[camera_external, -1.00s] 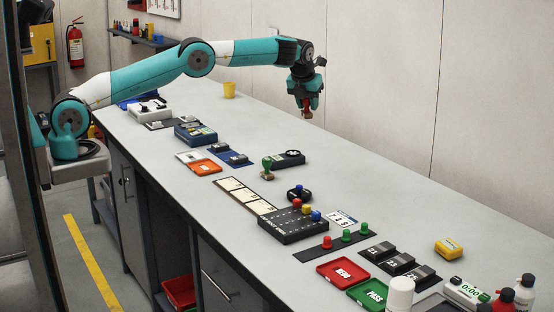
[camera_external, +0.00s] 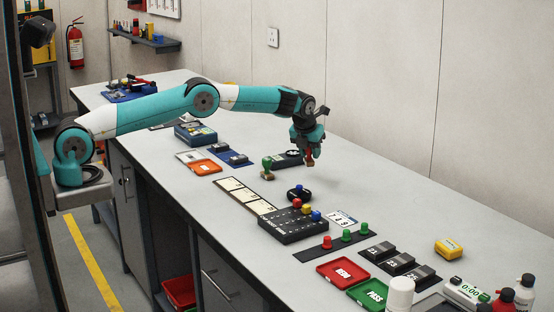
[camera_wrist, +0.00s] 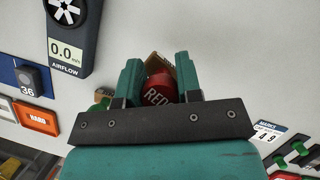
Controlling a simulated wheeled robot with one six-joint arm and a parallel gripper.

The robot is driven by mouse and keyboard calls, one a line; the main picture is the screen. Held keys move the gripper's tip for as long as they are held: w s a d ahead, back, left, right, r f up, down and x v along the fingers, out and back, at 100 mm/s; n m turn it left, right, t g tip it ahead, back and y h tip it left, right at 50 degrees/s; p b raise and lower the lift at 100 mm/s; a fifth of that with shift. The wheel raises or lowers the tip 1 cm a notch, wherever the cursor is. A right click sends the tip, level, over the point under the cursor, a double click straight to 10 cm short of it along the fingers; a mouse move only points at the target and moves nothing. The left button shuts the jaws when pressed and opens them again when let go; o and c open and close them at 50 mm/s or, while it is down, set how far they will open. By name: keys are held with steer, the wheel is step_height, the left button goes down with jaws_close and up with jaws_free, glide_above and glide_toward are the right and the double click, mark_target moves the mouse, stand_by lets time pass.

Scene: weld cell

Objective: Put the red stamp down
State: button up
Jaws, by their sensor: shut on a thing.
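The red stamp (camera_wrist: 157,91) has a round red top with partly hidden lettering and a tan wooden base. In the wrist view it sits between the two teal fingers of my gripper (camera_wrist: 157,78), which is shut on it. In the external view my gripper (camera_external: 310,150) points down over the grey bench (camera_external: 390,185), and the stamp's tan base (camera_external: 310,163) shows below the fingers. The base looks just above the bench, though I cannot tell whether it touches. A green-handled stamp (camera_external: 267,165) stands on the bench to the left.
The black airflow meter (camera_external: 288,159) lies close left of my gripper. An orange tray (camera_external: 203,167) lies farther left. A dark joystick (camera_external: 298,193) and a black button box (camera_external: 293,225) are nearer the camera. The bench right of my gripper is clear.

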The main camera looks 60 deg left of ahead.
mark_target(309, 159)
steer(key=shift+f, duration=2.25)
steer(key=shift+f, duration=0.1)
steer(key=shift+f, duration=0.15)
steer(key=o, duration=0.9)
steer(key=shift+o, duration=0.2)
